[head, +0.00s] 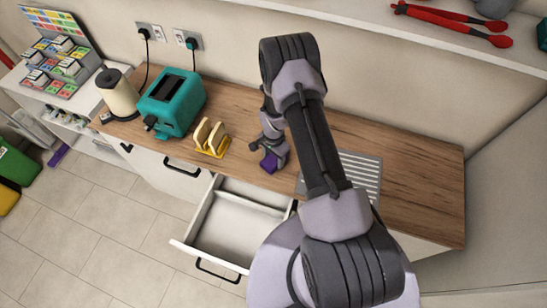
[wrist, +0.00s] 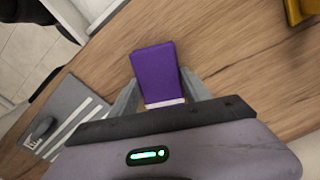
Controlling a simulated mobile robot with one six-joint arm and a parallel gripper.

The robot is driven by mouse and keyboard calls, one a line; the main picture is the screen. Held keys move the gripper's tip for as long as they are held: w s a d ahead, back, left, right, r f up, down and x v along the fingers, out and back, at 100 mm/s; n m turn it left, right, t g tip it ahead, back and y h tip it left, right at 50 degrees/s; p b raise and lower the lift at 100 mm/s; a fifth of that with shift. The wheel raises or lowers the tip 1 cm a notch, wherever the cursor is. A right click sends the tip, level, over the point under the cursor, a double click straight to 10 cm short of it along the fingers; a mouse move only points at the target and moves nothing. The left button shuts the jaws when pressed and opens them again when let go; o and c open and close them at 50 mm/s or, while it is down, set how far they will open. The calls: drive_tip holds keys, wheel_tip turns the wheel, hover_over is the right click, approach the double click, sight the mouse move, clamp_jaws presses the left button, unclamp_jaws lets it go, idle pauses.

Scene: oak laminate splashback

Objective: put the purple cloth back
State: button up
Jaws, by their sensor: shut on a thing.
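The purple cloth (head: 268,163) is a small folded block with a pale strip at its near end. In the wrist view the cloth (wrist: 155,70) sits between the two grey fingers of my gripper (wrist: 161,92), which is shut on it. In the head view my gripper (head: 270,154) is over the front part of the wooden counter, behind the open drawer (head: 238,257). I cannot tell whether the cloth touches the counter. The drawer is white, pulled out, divided crosswise, and looks empty where visible; my arm hides its right side.
A yellow rack with toast (head: 211,139) stands left of my gripper, with a teal toaster (head: 172,103) and a cream kettle (head: 118,94) further left. A ridged grey drainer (head: 363,172) lies right, partly behind my arm. A shelf (head: 470,38) with red utensils is above.

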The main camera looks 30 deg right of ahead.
drive_tip(key=shift+f, duration=0.15)
drive_tip(key=o, duration=1.2)
